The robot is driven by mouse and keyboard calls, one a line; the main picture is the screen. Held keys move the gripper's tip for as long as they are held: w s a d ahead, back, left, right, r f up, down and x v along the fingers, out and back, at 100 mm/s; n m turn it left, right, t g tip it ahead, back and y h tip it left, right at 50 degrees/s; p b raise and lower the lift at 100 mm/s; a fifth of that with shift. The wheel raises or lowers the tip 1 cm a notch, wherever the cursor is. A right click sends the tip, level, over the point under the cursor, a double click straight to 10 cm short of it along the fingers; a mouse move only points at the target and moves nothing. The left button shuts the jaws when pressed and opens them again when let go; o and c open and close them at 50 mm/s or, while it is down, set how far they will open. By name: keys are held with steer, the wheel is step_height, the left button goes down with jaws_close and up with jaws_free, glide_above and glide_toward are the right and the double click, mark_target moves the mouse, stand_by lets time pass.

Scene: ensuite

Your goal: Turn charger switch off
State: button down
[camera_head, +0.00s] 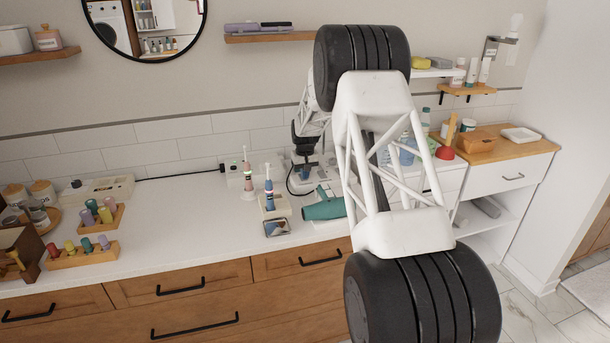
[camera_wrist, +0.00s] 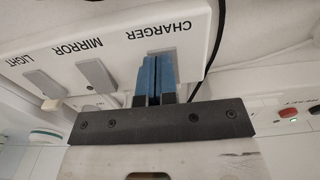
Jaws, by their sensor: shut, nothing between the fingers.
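In the wrist view a white switch panel (camera_wrist: 125,22) carries the upside-down labels CHARGER, MIRROR and LIGHT. My gripper (camera_wrist: 158,70) is shut and empty, with its blue fingertips right over the switch place beside the CHARGER label. The fingers hide most of the charger switch, so I cannot tell its position or whether they touch it. The grey mirror switch (camera_wrist: 97,75) and the light switch (camera_wrist: 42,82) stand to the left. In the head view my gripper (camera_head: 304,168) is low over the back of the counter, partly hidden by my arm.
A dark cable runs along the wall. Colored bottles (camera_head: 95,212) in wooden racks are at the left. The counter's middle left is clear.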

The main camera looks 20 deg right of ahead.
steer(key=shift+w+f, duration=0.15)
steer(key=shift+f, duration=0.6)
steer(key=shift+a, duration=0.1)
steer(key=shift+r, duration=0.1)
steer(key=shift+w+r, duration=0.1)
steer(key=shift+r, duration=0.35)
step_height(320, 180, up, 14)
steer(key=shift+r, duration=0.25)
